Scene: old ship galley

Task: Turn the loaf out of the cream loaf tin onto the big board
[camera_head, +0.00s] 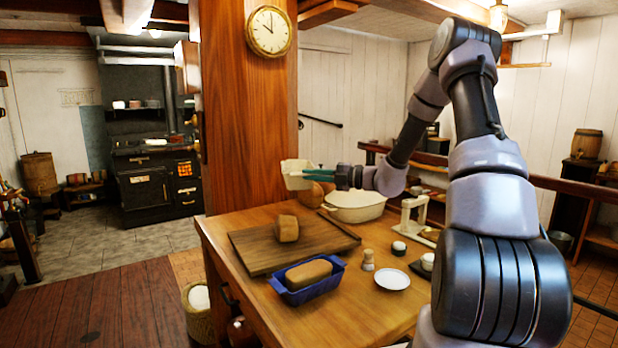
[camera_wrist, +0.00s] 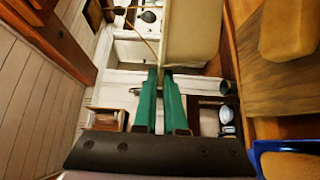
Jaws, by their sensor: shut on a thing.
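My gripper (camera_head: 310,172) is shut on the wall of the cream loaf tin (camera_head: 295,174) and holds it in the air above the far side of the table. In the wrist view the green fingers (camera_wrist: 162,82) pinch the edge of the cream tin (camera_wrist: 197,35). The inside of the tin is hard to see. A brown loaf (camera_head: 287,228) rests on the big board (camera_head: 258,258), apart from the tin and gripper. The loaf (camera_wrist: 285,30) and the board (camera_wrist: 270,90) also show at the right of the wrist view.
A blue loaf tin (camera_head: 312,291) with another loaf (camera_head: 308,273) stands in front of the board. A white oval dish (camera_head: 355,207) and round brown bread (camera_head: 309,194) are behind it. A shaker (camera_head: 368,260) and white saucer (camera_head: 392,277) stand right. A wooden post (camera_head: 245,130) rises behind the table.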

